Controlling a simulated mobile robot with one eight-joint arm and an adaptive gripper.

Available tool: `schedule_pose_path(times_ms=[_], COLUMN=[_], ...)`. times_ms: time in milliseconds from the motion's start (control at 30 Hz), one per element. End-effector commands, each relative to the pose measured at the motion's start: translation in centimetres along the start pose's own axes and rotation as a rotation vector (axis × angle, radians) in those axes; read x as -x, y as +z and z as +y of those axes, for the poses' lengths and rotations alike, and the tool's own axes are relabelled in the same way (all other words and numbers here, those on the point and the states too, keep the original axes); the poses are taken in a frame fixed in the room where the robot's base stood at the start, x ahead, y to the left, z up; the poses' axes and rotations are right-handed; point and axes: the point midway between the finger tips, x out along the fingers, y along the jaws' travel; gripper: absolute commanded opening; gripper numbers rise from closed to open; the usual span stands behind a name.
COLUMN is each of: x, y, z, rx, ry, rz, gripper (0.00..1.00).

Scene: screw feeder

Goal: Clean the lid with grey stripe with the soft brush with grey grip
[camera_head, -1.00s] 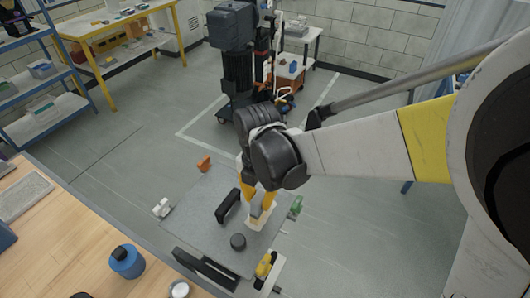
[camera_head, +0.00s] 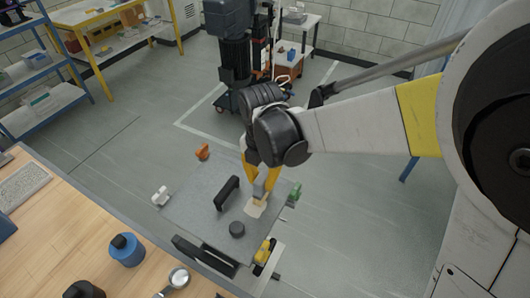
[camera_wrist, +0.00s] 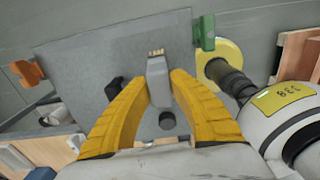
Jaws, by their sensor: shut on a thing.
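A flat grey lid (camera_head: 190,216) lies low beyond the workbench, with a black handle (camera_head: 227,193) and a round black knob (camera_head: 237,229) on top. I cannot make out a grey stripe on it. My gripper (camera_head: 262,182) has yellow fingers shut on the soft brush's grey grip (camera_wrist: 157,82). The brush's pale head (camera_head: 257,208) is over the right part of the lid, between the handle and the green clamp; its bristles show in the wrist view (camera_wrist: 156,52). I cannot tell whether they touch the lid.
Around the lid are orange (camera_head: 202,152), white (camera_head: 160,196), green (camera_head: 295,193) and yellow (camera_head: 264,252) clamp-like parts. The wooden workbench (camera_head: 60,245) at the lower left holds a blue bottle (camera_head: 127,252) and a round-headed metal tool (camera_head: 178,278).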

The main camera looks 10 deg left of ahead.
Motion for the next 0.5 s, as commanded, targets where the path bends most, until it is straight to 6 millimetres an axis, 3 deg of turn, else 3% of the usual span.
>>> schedule_pose_path(times_ms=[333,500], x=[0.1,1.4], y=[0.0,0.0], z=[0.0,0.0], rx=[0.0,0.0], ry=[0.0,0.0], rz=[0.0,0.0], gripper=[0.0,0.0])
